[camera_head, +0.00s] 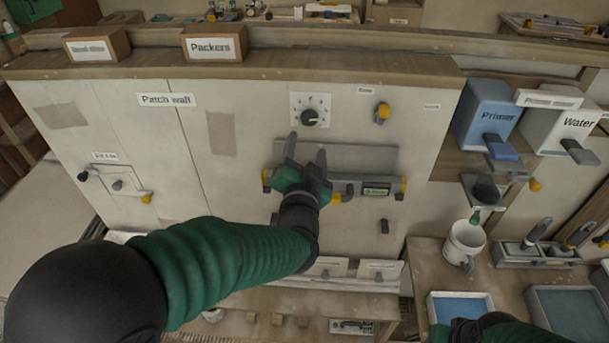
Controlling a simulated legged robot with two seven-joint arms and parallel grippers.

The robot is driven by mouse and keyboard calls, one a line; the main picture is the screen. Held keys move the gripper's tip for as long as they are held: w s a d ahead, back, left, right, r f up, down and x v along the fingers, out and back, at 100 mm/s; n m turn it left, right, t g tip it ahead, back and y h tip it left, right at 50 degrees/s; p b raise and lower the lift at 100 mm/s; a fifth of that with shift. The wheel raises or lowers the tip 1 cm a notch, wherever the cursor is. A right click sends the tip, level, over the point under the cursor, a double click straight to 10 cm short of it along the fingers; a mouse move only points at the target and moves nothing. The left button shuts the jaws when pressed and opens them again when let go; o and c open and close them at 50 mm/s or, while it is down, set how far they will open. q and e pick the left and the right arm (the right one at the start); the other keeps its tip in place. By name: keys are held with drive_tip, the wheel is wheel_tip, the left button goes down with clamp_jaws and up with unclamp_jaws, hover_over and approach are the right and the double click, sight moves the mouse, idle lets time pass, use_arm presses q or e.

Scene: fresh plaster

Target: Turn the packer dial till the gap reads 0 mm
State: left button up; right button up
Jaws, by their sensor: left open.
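The dial (310,117) is a dark round knob on a white square plate with marks around it, high on the patch wall (255,100). My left gripper (307,149) is open, its two fingers pointing up at the wall just below the dial. No contact with the knob shows. A small green-lit readout (376,191) sits on the yellow-ended bar (403,185) to the right of the gripper. Its digits are too small to read for sure. Part of my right gripper (455,329) shows at the bottom edge; its fingers cannot be made out.
A yellow-and-grey knob (382,113) is right of the dial. Primer (487,115) and Water (566,130) containers, a white mug (463,245) and blue-filled trays (460,306) are at right.

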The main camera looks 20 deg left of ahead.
use_arm(q)
drive_tip(key=v, duration=0.7)
drive_tip(key=shift+s+b, duration=0.3)
drive_tip(key=shift+b, duration=0.05)
drive_tip(key=s+f+n+g+h+b, duration=0.1)
drive_tip(key=s+f+g+h, duration=0.3)
drive_tip(key=f, duration=0.7)
drive_tip(key=s+f+n+g+h+b, duration=0.1)
drive_tip(key=s+f+g, duration=0.35)
drive_tip(key=f, duration=0.75)
drive_tip(key=s+a+f+n+g+y, duration=0.1)
drive_tip(key=s+a+f+n+g, duration=0.1)
drive_tip(key=s+a+f+g, duration=0.3)
drive_tip(key=shift+s+n+g, duration=0.3)
drive_tip(key=shift+s+g, duration=0.45)
drive_tip(key=shift+s, duration=0.45)
drive_tip(key=shift+d, duration=0.1)
